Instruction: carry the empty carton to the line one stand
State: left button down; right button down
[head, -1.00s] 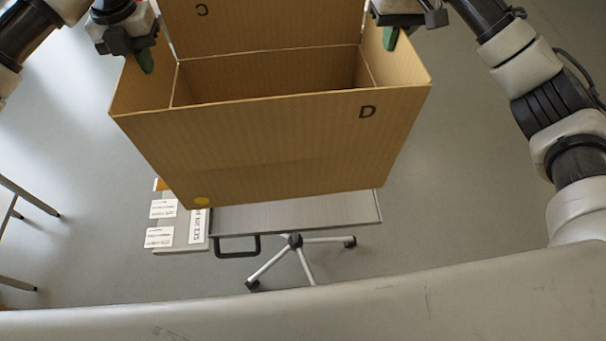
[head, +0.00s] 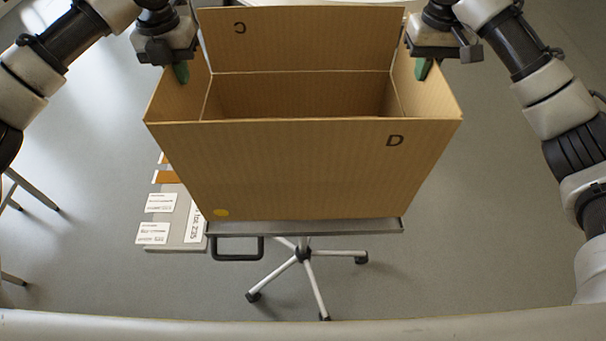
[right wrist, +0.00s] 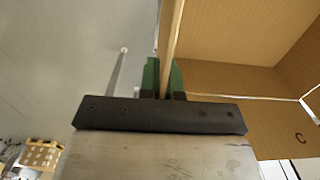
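The open brown carton (head: 310,165) is upright in front of me, marked D on the near wall and C on the raised far flap, with a yellow dot low on the near wall. The visible part of its inside is empty. My left gripper (head: 181,70) is on its left wall and my right gripper (head: 424,68) on its right wall, with a green finger inside each. In the right wrist view the right fingers (right wrist: 164,78) pinch the wall (right wrist: 170,38). The carton's bottom overlaps a wheeled stand's grey top (head: 300,228); I cannot tell whether they touch.
The stand has a black handle (head: 237,250) and a castored star base (head: 303,254). A grey board with white labels (head: 172,222) is left of it. Table legs (head: 30,195) are at the left edge. The right wrist view shows a stack of boxes (right wrist: 40,155). Floor at right is clear.

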aim_at(185, 92)
pick_arm(q)
jog(key=shift+a+f, duration=0.1)
jog(key=shift+a, duration=0.1)
pick_arm(e)
jog(key=shift+d+f, duration=0.1)
jog(key=shift+d, duration=0.1)
